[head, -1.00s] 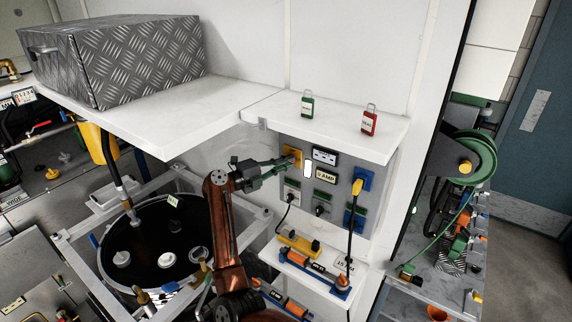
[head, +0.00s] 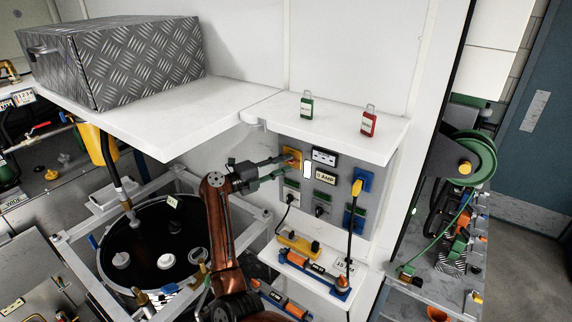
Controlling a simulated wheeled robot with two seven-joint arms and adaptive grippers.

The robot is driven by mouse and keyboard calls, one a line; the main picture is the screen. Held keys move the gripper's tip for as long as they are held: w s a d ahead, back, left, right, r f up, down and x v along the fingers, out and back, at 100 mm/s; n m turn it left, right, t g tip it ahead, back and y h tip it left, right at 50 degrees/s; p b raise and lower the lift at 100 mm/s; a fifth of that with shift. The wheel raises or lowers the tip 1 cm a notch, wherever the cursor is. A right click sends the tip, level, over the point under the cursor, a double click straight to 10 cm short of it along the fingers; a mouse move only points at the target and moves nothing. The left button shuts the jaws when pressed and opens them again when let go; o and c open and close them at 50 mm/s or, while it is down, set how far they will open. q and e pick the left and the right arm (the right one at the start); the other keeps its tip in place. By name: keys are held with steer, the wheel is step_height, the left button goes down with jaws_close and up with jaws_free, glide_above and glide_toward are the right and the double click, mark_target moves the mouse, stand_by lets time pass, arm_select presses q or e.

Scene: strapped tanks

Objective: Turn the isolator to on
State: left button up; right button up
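The isolator (head: 294,154) is a small yellow plate with an orange-red knob at the upper left of the grey panel (head: 335,215) under the white shelf. My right gripper (head: 287,164) reaches it from the left. Its two dark green fingers are spread, with a gap between them, and their tips are at the isolator's left and lower edge. The fingers partly cover the knob, so its setting and any contact are not clear. My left gripper is not in view.
A black round tank lies below left.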

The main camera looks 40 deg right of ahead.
steer(key=w+a, duration=0.1)
steer(key=a, duration=1)
steer(key=shift+w+r, duration=0.1)
